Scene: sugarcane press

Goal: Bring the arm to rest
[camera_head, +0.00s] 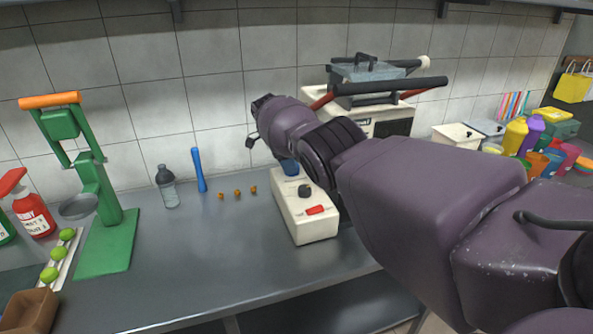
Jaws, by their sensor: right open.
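My right arm (430,200) is purple and reaches in from the right edge, across the right half of the head view. It is raised above the grey metal counter (200,265). My right gripper (256,124) is at the arm's far end, in front of the tiled wall, pointing left. It is open, and I see nothing between its fingers. It is apart from the green press and the bottles on the left. The arm hides part of the counter and part of the machine behind it. My left gripper is not in view.
A white box with a red switch (305,210) stands below the gripper. A green press (105,225), a grey bottle (167,187) and a blue tool (199,170) stand left. Colourful cups and bottles (535,140) are at right. The counter's front middle is clear.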

